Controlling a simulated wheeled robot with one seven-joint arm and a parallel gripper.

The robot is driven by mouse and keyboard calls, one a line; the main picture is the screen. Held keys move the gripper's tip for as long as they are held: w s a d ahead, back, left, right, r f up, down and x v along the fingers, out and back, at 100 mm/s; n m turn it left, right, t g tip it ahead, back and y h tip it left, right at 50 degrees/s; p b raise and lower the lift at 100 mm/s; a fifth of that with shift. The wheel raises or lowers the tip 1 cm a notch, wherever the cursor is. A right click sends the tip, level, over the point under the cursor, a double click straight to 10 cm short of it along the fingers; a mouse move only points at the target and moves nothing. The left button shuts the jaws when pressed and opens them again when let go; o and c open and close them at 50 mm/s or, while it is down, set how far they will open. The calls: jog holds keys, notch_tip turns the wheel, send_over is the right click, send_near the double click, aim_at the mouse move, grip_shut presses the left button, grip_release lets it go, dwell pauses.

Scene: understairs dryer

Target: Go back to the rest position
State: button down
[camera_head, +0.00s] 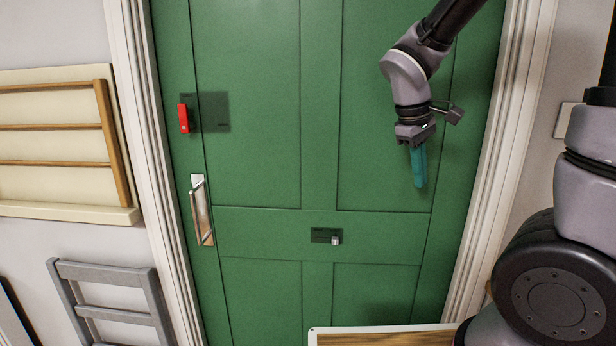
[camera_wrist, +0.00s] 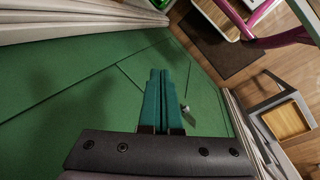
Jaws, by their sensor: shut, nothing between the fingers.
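My gripper (camera_head: 418,166) hangs from my arm in the upper right of the head view, in front of the green door (camera_head: 270,120). Its teal fingers point down and are shut with nothing between them. The fingers also show shut in the middle of the wrist view (camera_wrist: 161,100). In the head view the gripper is to the right of the door's metal handle (camera_head: 202,212) and above the small dark plate with a silver knob (camera_head: 335,240). I cannot tell how far the fingers are from the door.
A red latch (camera_head: 184,118) is at the door's upper left. A wooden rack (camera_head: 60,128) hangs on the left wall, above a grey chair (camera_head: 110,290). A wood-topped surface (camera_head: 385,338) is at the bottom. The wrist view shows a dark mat (camera_wrist: 222,45) and a stool (camera_wrist: 287,120).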

jog(key=s+r+m+t+y, duration=0.4)
jog(key=s+r+m+t, duration=0.2)
jog(key=r+m, duration=0.5)
notch_tip(320, 180, up, 3)
jog(key=shift+s+d+f+y, duration=0.1)
jog(key=shift+s+d+y, duration=0.3)
jog(key=shift+s, duration=0.6)
